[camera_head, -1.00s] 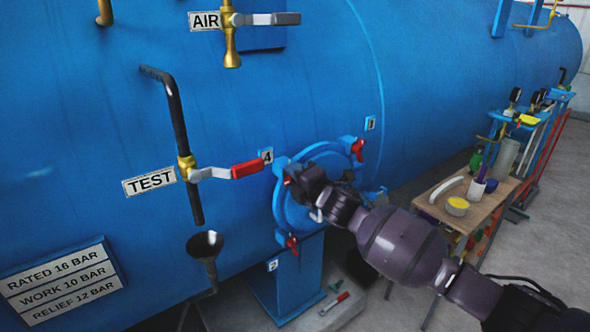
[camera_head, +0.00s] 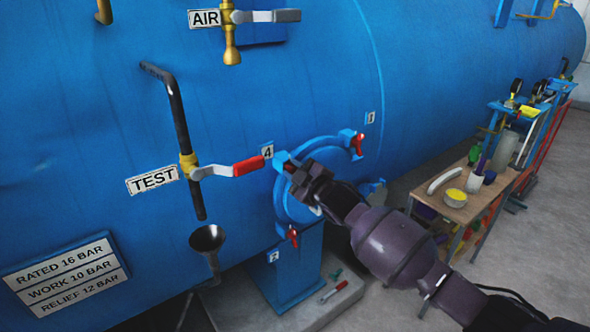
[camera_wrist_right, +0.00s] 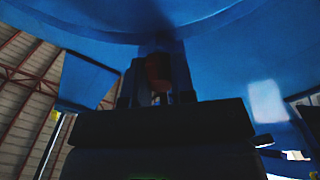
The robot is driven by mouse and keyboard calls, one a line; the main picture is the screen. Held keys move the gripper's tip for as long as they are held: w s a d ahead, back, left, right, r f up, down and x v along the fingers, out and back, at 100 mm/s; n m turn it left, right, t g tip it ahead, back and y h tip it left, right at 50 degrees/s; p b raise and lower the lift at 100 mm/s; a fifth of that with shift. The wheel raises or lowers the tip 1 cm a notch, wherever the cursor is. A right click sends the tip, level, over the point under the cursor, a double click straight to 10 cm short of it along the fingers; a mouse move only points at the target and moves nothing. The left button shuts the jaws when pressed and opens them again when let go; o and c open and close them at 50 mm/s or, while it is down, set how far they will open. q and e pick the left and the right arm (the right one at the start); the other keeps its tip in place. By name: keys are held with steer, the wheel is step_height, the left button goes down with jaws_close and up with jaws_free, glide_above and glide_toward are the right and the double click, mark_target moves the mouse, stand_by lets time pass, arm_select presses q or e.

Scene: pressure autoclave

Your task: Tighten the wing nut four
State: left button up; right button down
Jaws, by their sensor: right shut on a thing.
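A round blue door ring (camera_head: 281,204) sits on the side of the blue vessel. The label 4 (camera_head: 267,151) marks the clamp at its upper left. My right gripper (camera_head: 291,169) is at that clamp, shut on wing nut four, which the gripper mostly hides in the head view. In the right wrist view a dark red piece of the wing nut (camera_wrist_right: 157,70) shows between the fingers (camera_wrist_right: 158,92), in deep shadow. Red wing nuts show by label 1 (camera_head: 358,144) and by label 2 (camera_head: 293,237). My left gripper is in neither view.
A red-handled test valve (camera_head: 248,166) and a black funnel (camera_head: 207,239) are left of the ring. A blue pedestal (camera_head: 290,275) stands below. A small bench (camera_head: 463,210) with loose items stands right of my arm. Grey floor is open beyond it.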

steer(key=m, duration=0.4)
steer(key=shift+f+m, duration=0.1)
steer(key=shift+m, duration=0.2)
steer(key=shift+s+a+m, duration=0.1)
steer(key=shift+m, duration=2.4)
steer(key=c, duration=1)
jaws_free()
steer(key=shift+o, duration=0.2)
steer(key=b+v, duration=0.1)
steer(key=v, duration=1)
steer(key=shift+a, duration=0.1)
